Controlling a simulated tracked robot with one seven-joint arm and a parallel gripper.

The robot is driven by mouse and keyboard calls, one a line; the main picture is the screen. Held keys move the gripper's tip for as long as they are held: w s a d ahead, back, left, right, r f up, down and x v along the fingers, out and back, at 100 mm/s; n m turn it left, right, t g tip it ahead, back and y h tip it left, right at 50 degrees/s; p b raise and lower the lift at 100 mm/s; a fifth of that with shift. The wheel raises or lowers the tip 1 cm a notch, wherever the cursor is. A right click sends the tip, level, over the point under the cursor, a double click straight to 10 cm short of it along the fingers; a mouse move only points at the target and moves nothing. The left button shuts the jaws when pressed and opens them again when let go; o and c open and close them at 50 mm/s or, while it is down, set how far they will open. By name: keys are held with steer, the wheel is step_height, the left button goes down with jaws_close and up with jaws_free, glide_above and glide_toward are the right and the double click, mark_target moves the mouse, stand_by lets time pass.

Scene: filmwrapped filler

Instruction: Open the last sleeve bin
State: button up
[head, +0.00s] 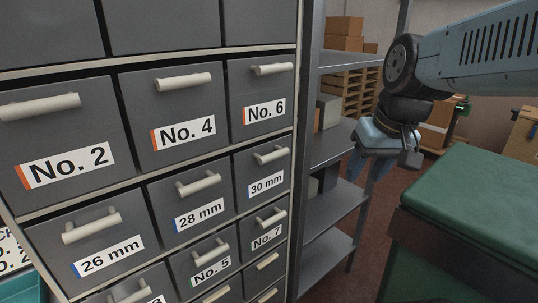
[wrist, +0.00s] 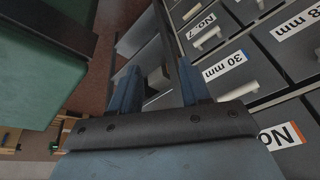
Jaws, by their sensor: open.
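A grey cabinet of labelled drawers (head: 299,130) fills the left of the head view. One row has blue-edged labels: the 26 mm drawer (head: 130,234), the 28 mm drawer (head: 220,190) and, at the right end, the 30 mm drawer (head: 248,172). Each has a pale bar handle, and all look shut. No label reading "sleeve" is legible. My gripper (head: 368,168) is open and empty, right of the cabinet and apart from it. In the wrist view my gripper (wrist: 158,78) points past the cabinet side, with the 30 mm drawer (wrist: 238,79) to its right.
Orange-edged drawers No. 2, No. 4 and No. 6 (head: 236,90) sit above, green-edged No. 5 and No. 7 (head: 249,228) below. Grey shelving (head: 340,205) stands behind the gripper. A green-topped bench (head: 470,205) is at the right. Reddish floor shows between.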

steer(key=w+a+f+g+y, duration=0.3)
steer(key=w+g, duration=0.1)
steer(key=g+y, duration=0.3)
steer(key=y, duration=1)
glide_toward(285, 154)
steer(key=x, duration=1.2)
steer(key=shift+a, duration=0.25)
steer(key=shift+c, duration=0.2)
jaws_close()
